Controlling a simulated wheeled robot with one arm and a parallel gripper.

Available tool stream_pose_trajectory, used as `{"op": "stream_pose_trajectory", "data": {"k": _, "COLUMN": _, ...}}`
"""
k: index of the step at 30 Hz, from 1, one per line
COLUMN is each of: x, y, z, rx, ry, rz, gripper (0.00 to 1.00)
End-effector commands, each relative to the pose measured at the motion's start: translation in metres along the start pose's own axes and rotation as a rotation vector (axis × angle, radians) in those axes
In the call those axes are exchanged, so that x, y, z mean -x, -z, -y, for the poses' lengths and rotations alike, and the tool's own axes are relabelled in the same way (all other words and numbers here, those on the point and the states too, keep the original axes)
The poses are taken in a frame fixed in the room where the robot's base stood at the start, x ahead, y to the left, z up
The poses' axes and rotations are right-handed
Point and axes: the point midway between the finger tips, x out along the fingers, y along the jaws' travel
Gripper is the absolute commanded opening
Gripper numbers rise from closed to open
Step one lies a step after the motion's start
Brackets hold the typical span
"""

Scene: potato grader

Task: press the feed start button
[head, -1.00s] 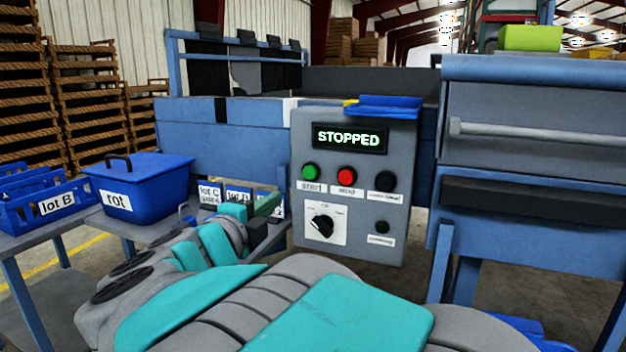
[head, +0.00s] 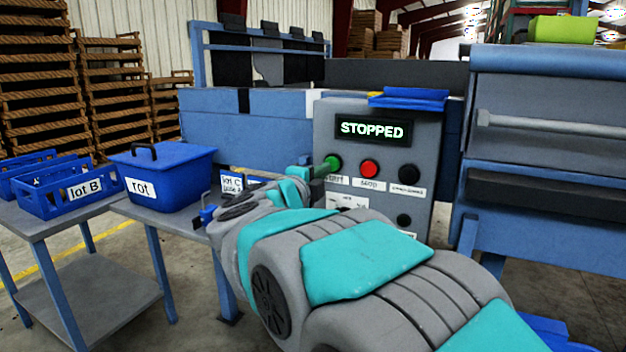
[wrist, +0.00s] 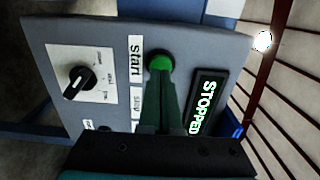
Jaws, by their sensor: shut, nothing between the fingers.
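The green start button (head: 333,161) is at the upper left of the grey control panel (head: 425,175), above a label reading "start". It also shows in the wrist view (wrist: 160,61), just beyond my fingertips. My gripper (head: 322,170) is shut and empty, with its dark green fingers pointing at the button. In the wrist view the fingers (wrist: 160,78) overlap the button's lower edge. I cannot tell whether they touch it. The display (head: 372,129) above the buttons reads "STOPPED".
A red button (head: 369,168) and a black button (head: 409,172) sit right of the green one. A dark selector knob (wrist: 78,81) is on the panel below. A blue tray (head: 408,98) rests on top. The lidded rot bin (head: 175,180) stands left on a table.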

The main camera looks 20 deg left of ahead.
Motion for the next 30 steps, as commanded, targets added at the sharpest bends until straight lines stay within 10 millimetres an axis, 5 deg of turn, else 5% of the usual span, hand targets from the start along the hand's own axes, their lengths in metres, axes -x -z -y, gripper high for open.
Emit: {"op": "stream_pose_trajectory", "data": {"k": 30, "x": -0.037, "y": 0.003, "z": 0.001, "rx": 0.000, "ry": 0.002, "rz": -0.004, "gripper": 0.00}}
